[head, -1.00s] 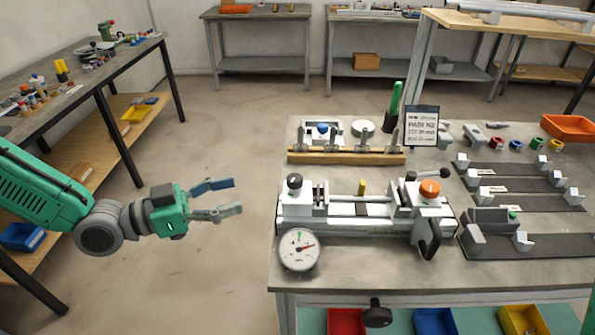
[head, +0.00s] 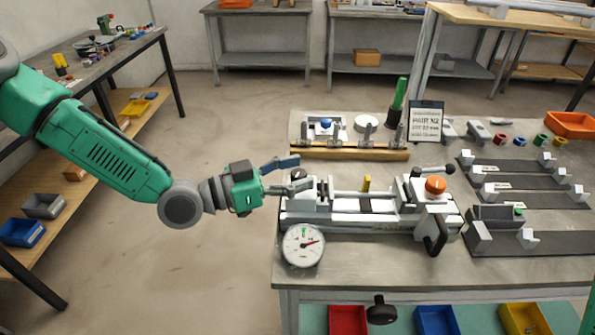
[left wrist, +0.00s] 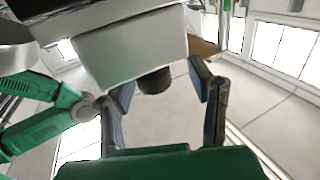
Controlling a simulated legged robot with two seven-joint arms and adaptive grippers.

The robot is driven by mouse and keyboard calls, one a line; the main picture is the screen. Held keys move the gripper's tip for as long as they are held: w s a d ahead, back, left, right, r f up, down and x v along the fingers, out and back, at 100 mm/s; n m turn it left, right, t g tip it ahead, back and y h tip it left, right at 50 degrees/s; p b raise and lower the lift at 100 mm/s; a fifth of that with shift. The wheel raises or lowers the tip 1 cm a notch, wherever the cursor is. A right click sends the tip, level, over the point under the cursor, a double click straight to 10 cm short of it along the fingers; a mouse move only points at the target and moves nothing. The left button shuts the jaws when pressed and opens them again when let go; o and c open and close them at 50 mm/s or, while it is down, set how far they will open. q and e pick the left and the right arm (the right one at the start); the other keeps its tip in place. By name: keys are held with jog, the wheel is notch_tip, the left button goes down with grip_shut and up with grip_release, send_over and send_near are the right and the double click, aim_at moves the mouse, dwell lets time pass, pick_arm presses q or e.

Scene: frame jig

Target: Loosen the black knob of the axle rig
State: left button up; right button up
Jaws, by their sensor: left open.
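The axle rig (head: 345,219) is a white and grey fixture near the front edge of the workbench. Its black knob stands on the rig's left end block and is mostly hidden by my left gripper in the head view. In the left wrist view the black knob (left wrist: 155,80) shows as a dark round cylinder against the pale block (left wrist: 130,45). My left gripper (head: 305,172) reaches in from the left, open, with its fingers on either side of the knob. Gaps show between knob and fingers in the wrist view. My right gripper is not in view.
A round dial gauge (head: 303,245) stands at the rig's front left. An orange knob (head: 436,185) and black handle (head: 437,236) are at its right end. A wooden rail with clamps (head: 350,154) lies behind, near a sign (head: 425,121). The floor left of the bench is clear.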

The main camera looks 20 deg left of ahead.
pick_arm(q)
jog(key=shift+a, duration=0.15)
jog(key=c, duration=0.5)
grip_shut()
jog(key=shift+s+d+r, duration=0.1)
jog(key=shift+d+r, duration=0.05)
jog(key=shift+d, duration=0.35)
jog(key=shift+a, duration=0.1)
